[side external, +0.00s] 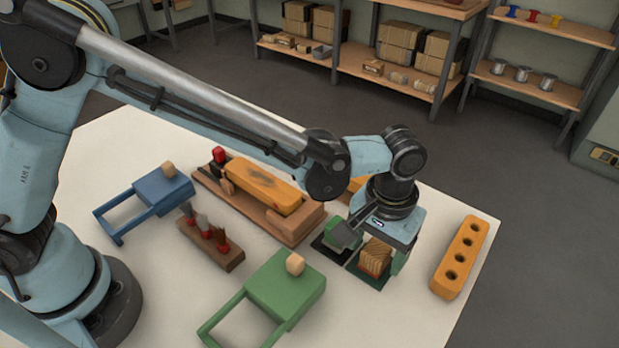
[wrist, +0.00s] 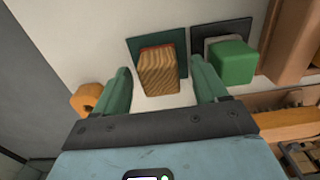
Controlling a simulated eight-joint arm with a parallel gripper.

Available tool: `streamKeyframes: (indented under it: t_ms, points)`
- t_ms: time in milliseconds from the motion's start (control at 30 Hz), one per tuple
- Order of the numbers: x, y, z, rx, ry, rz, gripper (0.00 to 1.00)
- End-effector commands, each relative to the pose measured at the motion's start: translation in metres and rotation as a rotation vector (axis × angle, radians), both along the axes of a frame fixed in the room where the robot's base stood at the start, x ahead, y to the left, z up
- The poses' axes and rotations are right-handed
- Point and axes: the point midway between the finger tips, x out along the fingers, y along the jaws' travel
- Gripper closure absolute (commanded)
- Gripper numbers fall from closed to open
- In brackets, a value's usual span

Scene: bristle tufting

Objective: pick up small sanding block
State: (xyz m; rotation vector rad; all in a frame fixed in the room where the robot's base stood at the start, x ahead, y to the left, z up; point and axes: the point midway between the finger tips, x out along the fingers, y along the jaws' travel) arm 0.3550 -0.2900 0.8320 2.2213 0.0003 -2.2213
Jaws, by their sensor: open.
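A small wood-grained block with a thin reddish layer (side external: 376,257) sits on a dark green square mat; it also shows in the wrist view (wrist: 159,72). A green block on a grey base (wrist: 231,62) sits beside it on a dark mat (wrist: 222,30). I cannot tell by label which is the small sanding block. My gripper (wrist: 161,78) is open and empty, its green fingers on either side of the wood-grained block, with light gaps between. In the side view my gripper (side external: 374,248) is low above the mats and partly hides both blocks.
An orange bar with several holes (side external: 460,257) lies to the right. A wooden tray with a long orange block (side external: 265,185), a brown tool rack (side external: 210,243), a blue frame (side external: 146,202) and a green frame (side external: 275,290) stand to the left. The table front right is clear.

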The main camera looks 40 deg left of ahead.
Motion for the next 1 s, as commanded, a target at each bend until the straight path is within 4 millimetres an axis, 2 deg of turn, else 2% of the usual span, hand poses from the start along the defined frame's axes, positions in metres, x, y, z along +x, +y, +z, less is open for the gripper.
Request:
streamKeyframes:
  t_ms: [100,300,367,667,1000]
  points:
    - [-0.0001,0.0000,-0.0062,0.000,0.000,0.000,0.28]
    - [-0.0002,0.0000,-0.0065,0.000,0.000,0.000,0.28]
    - [-0.0002,0.0000,-0.0064,0.000,0.000,0.000,0.35]
    - [-0.0002,0.0000,-0.0061,0.000,0.000,0.000,0.81]
    - [-0.0002,-0.0001,-0.0025,0.000,0.000,0.000,0.83]
